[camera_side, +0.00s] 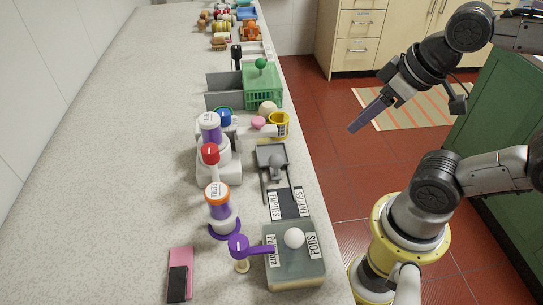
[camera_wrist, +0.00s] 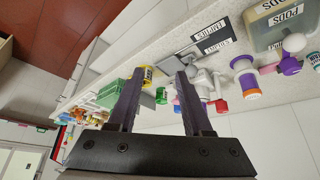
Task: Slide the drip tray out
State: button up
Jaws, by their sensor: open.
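My gripper (camera_side: 366,117) is raised over the floor to the right of the counter, well apart from everything on it. In the wrist view my gripper (camera_wrist: 158,80) has its fingers spread with nothing held between them. A white machine (camera_side: 217,170) with a red knob stands mid-counter. A grey tray-like piece (camera_side: 265,152) with a grey knob lies at its right, by the counter edge. I cannot tell for certain whether this is the drip tray.
A dark panel marked EMPTIES (camera_side: 288,204) and a PODS box (camera_side: 293,276) lie nearer. A yellow cup (camera_side: 279,123) and green crate (camera_side: 263,88) stand farther back. A purple-orange jar (camera_side: 219,207) is left of the panel. Free counter (camera_side: 120,140) lies left.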

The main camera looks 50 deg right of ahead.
jog(key=shift+o, duration=0.2)
jog(key=shift+o, duration=1.5)
jog(key=shift+s+a+r+m, duration=0.1)
jog(key=shift+a+r+m, duration=0.05)
jog(key=shift+r+m, duration=0.15)
jog(key=r+m+g+y, duration=0.2)
jog(key=g, duration=0.3)
send_over(278, 156)
jog(key=d, duration=0.3)
jog(key=a+f, duration=0.1)
jog(key=f, duration=0.3)
jog(key=a+f, duration=0.1)
jog(key=f, duration=0.4)
jog(key=a+f, duration=0.1)
jog(key=f, duration=0.4)
jog(key=shift+f, duration=0.2)
grip_shut()
